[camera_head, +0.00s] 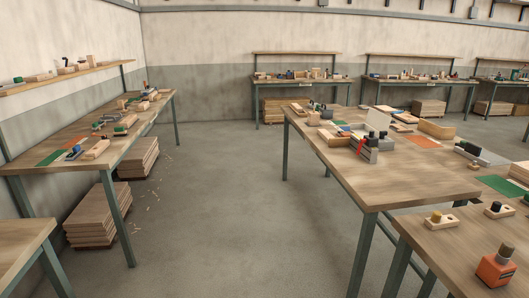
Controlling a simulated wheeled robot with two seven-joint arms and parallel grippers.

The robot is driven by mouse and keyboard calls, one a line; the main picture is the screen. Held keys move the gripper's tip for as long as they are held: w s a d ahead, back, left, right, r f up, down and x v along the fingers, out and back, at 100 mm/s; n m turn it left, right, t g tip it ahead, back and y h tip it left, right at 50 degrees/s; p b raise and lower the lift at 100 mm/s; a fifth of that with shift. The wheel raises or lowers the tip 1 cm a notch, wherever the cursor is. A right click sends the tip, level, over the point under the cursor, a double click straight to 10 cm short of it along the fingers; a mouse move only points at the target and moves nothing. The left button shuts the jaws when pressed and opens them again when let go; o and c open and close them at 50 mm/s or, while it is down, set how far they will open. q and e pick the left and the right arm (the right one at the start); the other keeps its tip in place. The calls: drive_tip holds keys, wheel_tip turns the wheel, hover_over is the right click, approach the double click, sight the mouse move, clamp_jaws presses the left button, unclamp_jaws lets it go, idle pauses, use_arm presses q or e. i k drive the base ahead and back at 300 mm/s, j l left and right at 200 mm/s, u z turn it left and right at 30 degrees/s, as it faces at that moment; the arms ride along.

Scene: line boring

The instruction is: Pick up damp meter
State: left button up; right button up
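I cannot tell for sure which object is the damp meter. A small orange block-shaped device (495,272) with a dark panel and a dark, rounded top stands upright on the nearest table (430,237) at the lower right. Neither of my grippers shows in the head view.
A larger workbench (345,173) at centre right holds many small tools, wood pieces and an orange mat (422,142). A cluttered bench (130,142) runs along the left wall, with stacked boards (97,213) below.

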sight(344, 134)
drive_tip(key=i+z, duration=0.2)
drive_tip(key=i, duration=0.35)
drive_tip(key=i+j+z, duration=0.2)
drive_tip(key=i, duration=0.3)
drive_tip(key=i+j+z, duration=0.25)
drive_tip(key=i, duration=0.25)
drive_tip(key=i+j+z, duration=0.2)
drive_tip(key=i+j, duration=0.15)
drive_tip(key=i, duration=0.15)
drive_tip(key=i+j, duration=0.45)
drive_tip(key=i, duration=0.15)
